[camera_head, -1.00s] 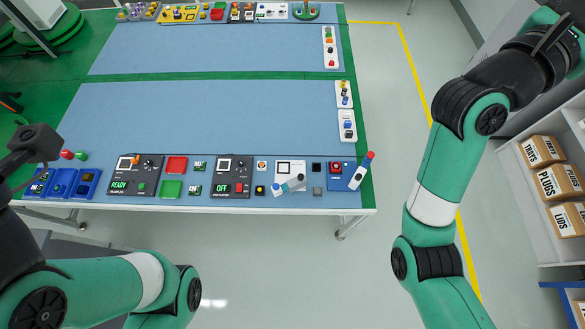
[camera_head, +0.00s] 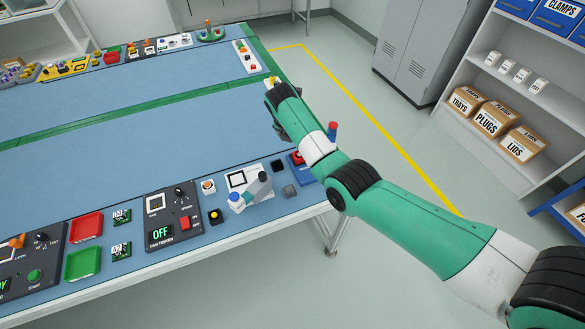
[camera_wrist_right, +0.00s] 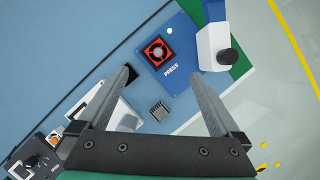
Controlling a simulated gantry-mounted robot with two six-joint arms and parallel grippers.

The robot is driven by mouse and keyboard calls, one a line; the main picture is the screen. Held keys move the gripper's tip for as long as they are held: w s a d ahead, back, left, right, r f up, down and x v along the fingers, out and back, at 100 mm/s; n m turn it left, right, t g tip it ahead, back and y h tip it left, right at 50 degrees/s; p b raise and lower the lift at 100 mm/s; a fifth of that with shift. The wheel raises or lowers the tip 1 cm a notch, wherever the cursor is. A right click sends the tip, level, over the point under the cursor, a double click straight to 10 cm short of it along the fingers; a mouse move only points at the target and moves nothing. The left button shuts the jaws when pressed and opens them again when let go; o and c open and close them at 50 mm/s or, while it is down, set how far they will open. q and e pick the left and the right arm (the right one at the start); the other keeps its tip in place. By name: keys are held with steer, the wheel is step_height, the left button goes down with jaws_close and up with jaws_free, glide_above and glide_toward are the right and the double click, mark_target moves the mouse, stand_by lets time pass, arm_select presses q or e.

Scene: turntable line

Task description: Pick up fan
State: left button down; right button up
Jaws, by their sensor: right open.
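A small black square part (camera_head: 278,165), probably the fan, lies on the blue table near its right end. In the right wrist view a black part (camera_wrist_right: 131,74) shows partly behind the left finger; it looks like the same one. My right gripper (camera_wrist_right: 158,72) is open and empty, its fingers spread above the press and a grey finned block. In the head view it is largely hidden behind its own arm. My left gripper is out of view.
The finned block (camera_head: 289,190) sits close to the black part. The blue press (camera_wrist_right: 172,75) has a red-framed square. A white device (camera_wrist_right: 213,48) stands right of it. A white unit (camera_head: 237,197) and the fan tester (camera_head: 173,217) lie left. Mid-table is clear.

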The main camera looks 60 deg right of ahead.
steer(key=b, duration=0.4)
glide_toward(299, 155)
steer(key=x, duration=0.2)
steer(key=shift+d+f, duration=0.25)
steer(key=shift+d, duration=0.1)
steer(key=shift+d+f, duration=0.2)
steer(key=shift+f, duration=0.1)
steer(key=b+x, duration=0.5)
steer(key=shift+f+b, duration=0.2)
steer(key=shift+b, duration=0.15)
steer(key=shift+w+r, duration=0.1)
steer(key=shift+r, duration=0.1)
steer(key=shift+c, duration=0.2)
steer(key=c, duration=1.3)
steer(key=shift+r, duration=0.1)
